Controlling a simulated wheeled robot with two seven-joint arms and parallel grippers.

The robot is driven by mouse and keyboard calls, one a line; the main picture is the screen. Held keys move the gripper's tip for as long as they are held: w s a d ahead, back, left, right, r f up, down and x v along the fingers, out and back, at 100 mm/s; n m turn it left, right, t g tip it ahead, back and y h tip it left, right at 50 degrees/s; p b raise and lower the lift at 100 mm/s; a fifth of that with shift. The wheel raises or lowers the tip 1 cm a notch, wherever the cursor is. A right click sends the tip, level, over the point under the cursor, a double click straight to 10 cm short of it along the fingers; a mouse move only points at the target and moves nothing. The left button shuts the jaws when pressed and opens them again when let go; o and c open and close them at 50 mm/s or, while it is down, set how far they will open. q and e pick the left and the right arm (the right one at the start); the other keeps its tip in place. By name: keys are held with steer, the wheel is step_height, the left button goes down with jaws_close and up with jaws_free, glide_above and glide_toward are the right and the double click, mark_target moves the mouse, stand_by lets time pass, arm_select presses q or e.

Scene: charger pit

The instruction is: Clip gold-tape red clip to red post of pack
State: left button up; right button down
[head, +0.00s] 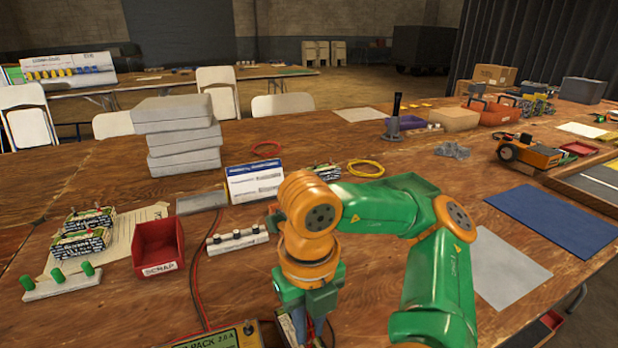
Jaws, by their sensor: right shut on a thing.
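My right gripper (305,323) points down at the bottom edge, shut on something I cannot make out. A bit of red shows beside its fingers. Two dark battery packs (82,233) with green tops stand at the left; another pack (322,176) stands behind my arm. I cannot pick out the gold-tape red clip or a red post. My left gripper is out of view.
A red scrap bin (158,246) and a white strip with green knobs (62,282) stand at the left. A white strip with dark knobs (237,241) lies left of my arm. Grey cases (182,137) are stacked behind. A blue mat (556,220) lies at the right.

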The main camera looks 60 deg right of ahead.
mark_target(309, 324)
steer(key=c, duration=0.7)
jaws_free()
steer(key=shift+c, duration=0.2)
steer(key=shift+o, duration=1)
step_height(309, 324, up, 8)
steer(key=p, duration=0.7)
steer(key=shift+f+p, duration=0.15)
steer(key=shift+p, duration=0.2)
steer(key=shift+f, duration=0.1)
